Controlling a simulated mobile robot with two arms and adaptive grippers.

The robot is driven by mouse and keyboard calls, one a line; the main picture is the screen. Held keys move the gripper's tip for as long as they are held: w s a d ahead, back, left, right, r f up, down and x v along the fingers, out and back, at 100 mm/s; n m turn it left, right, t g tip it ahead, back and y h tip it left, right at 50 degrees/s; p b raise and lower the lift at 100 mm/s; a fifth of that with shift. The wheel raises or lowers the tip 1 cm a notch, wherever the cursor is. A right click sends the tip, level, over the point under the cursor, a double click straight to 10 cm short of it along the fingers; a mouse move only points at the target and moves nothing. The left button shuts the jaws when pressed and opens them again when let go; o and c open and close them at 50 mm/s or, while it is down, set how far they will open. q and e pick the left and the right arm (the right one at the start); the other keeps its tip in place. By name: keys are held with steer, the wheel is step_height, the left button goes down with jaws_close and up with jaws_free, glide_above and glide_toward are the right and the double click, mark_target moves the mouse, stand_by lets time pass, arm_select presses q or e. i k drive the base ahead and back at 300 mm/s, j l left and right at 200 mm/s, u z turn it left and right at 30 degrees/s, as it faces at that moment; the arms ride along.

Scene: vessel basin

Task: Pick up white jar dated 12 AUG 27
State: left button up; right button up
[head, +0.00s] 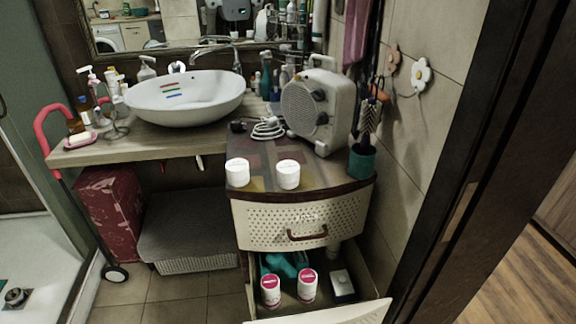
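Two white jars stand upright on top of the small cabinet. The left white jar (237,174) is near the cabinet's front left corner, and the right white jar (288,175) is a little apart from it. Two white jars with pink lids, a left one (271,291) and a right one (307,287), stand in the open lower drawer (360,312). No date can be read on any jar at this size. Neither of my grippers is in view.
The cabinet top also holds a white fan heater (315,107), its coiled cable (268,128) and a green cup (361,163). The drawer also holds a white box (342,284) and teal items (279,265). A basin (186,97) stands left. A dark door frame (450,150) bounds the right.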

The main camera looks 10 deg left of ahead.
mark_target(288, 171)
steer(key=j+u, duration=0.2)
steer(key=u, duration=0.15)
steer(key=j+u, duration=0.25)
steer(key=u, duration=0.15)
steer(key=i+j+u, duration=0.1)
steer(key=u, duration=0.25)
steer(key=j, duration=0.1)
